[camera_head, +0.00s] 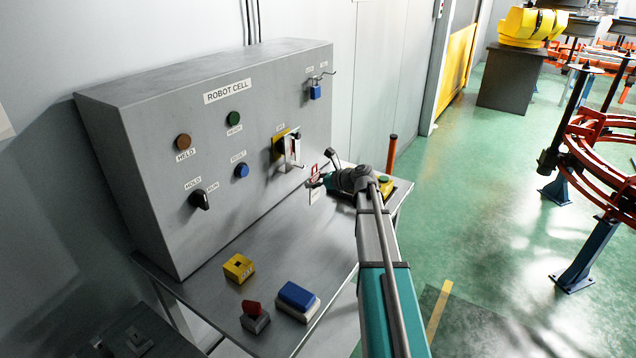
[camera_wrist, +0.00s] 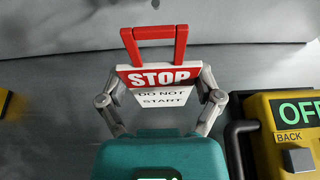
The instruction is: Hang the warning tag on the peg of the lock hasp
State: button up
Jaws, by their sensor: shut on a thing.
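The warning tag (camera_wrist: 150,78) is red and white, reads STOP and DO NOT START, and has a red loop handle on top. My gripper (camera_wrist: 160,88) is shut on it, one finger at each side, with the loop standing free above. In the head view the tag (camera_head: 314,195) hangs at my gripper (camera_head: 325,181), in front of the cabinet's lower right. The lock hasp (camera_head: 291,148), pale metal on a yellow plate, is on the cabinet front, up and left of the tag. A short peg seems to stick out low on it. The tag and hasp look apart.
The grey cabinet (camera_head: 228,130) stands on a metal bench (camera_head: 225,307). A yellow block (camera_head: 238,267), a red-and-grey piece (camera_head: 254,316) and a blue-and-white block (camera_head: 297,301) lie in front. A yellow device (camera_wrist: 292,140) reading OFF is close right of my gripper. A blue padlock (camera_head: 315,92) hangs higher up.

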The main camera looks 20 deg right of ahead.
jog(key=r+b+x, duration=0.1)
jog(key=x, duration=0.5)
jog(key=shift+w+a, duration=0.2)
jog(key=shift+w, duration=0.15)
dwell(0.7)
jog(key=shift+f, duration=0.15)
dwell(0.6)
jog(key=o, duration=0.7)
